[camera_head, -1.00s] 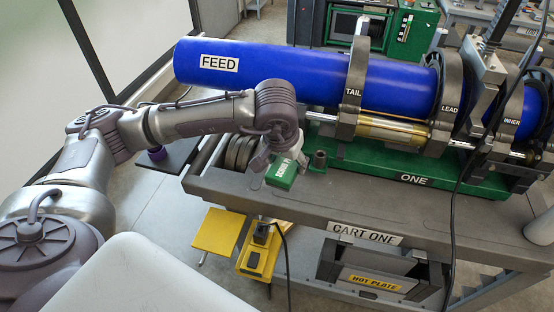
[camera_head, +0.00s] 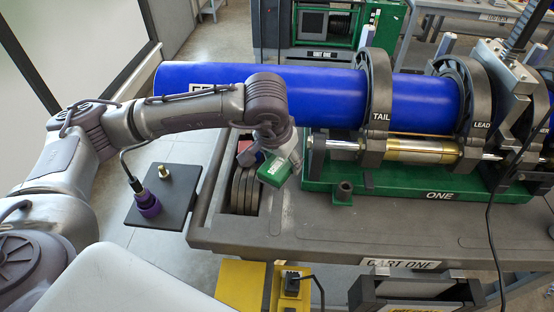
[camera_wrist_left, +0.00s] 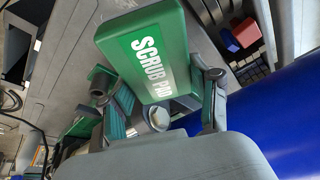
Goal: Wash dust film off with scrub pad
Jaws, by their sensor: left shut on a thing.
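My left gripper (camera_head: 284,157) is shut on the green scrub pad (camera_head: 273,170). It holds the pad above the left end of the cart, in front of the blue pipe. In the left wrist view the pad (camera_wrist_left: 150,55) shows its white SCRUB PAD label between the fingers. The long blue pipe (camera_head: 325,95) lies across the cart through the TAIL clamp (camera_head: 378,90) and the LEAD clamp (camera_head: 476,95). My left arm hides part of the pipe and most of its FEED label. I cannot make out a dust film. My right gripper is not in view.
The grey cart top (camera_head: 310,225) is clear at the front. A green base (camera_head: 400,183) marked ONE carries the clamps. A dark side shelf (camera_head: 165,205) holds a purple-based fitting and a brass piece. A black cable (camera_head: 490,225) hangs at the right.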

